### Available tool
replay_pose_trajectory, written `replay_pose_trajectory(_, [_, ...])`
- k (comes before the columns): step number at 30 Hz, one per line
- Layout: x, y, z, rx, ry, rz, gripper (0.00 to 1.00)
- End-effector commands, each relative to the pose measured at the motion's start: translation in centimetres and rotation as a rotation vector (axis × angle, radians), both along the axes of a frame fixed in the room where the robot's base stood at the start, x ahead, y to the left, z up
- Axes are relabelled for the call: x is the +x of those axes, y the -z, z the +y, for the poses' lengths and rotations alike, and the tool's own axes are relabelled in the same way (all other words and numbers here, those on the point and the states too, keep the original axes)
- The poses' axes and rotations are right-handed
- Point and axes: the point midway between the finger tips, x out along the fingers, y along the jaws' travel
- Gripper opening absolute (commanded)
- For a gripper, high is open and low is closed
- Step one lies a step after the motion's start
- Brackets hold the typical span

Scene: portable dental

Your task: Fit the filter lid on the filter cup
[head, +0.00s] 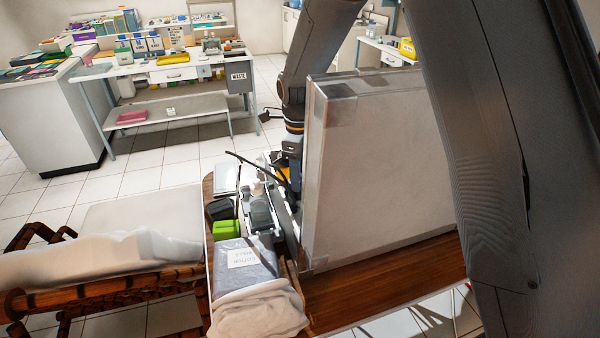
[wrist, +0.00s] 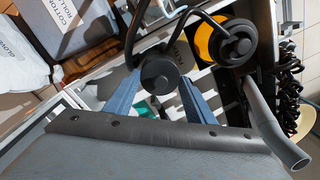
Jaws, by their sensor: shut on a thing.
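In the wrist view, the two blue-grey fingers of my gripper (wrist: 160,90) are closed around a dark round piece with a central knob, which looks like the filter lid (wrist: 159,75). It is over the open case, and its height above what lies beneath is hard to tell. To its upper right is a yellow-orange round part with a dark knob (wrist: 235,46); I cannot tell whether it belongs to the filter. I cannot make out the filter cup for certain; the held piece and my fingers cover what is below. In the head view the case's raised panel hides my fingertips.
The case's tall pale panel (head: 375,170) stands on the wooden table (head: 385,285). A black hose (wrist: 132,35) loops close to the held piece. A grey tube (wrist: 275,125) and coiled black cord (wrist: 286,70) are at right. A green box (head: 227,229) and cotton roll pack (head: 243,270) stand beside the case.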

Motion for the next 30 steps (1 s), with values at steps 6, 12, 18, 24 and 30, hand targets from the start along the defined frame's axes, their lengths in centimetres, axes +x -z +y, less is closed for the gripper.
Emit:
replay_pose_trajectory(6, [0.0, 0.1, 0.0, 0.000, 0.000, 0.000, 0.28])
replay_pose_trajectory(12, [0.0, 0.1, 0.0, 0.000, 0.000, 0.000, 0.58])
replay_pose_trajectory(18, [0.0, 0.1, 0.0, 0.000, 0.000, 0.000, 0.71])
replay_pose_trajectory(24, [0.0, 0.0, 0.0, 0.001, 0.000, -0.001, 0.71])
replay_pose_trajectory(30, [0.1, -2.2, 0.1, 0.001, 0.000, -0.005, 0.71])
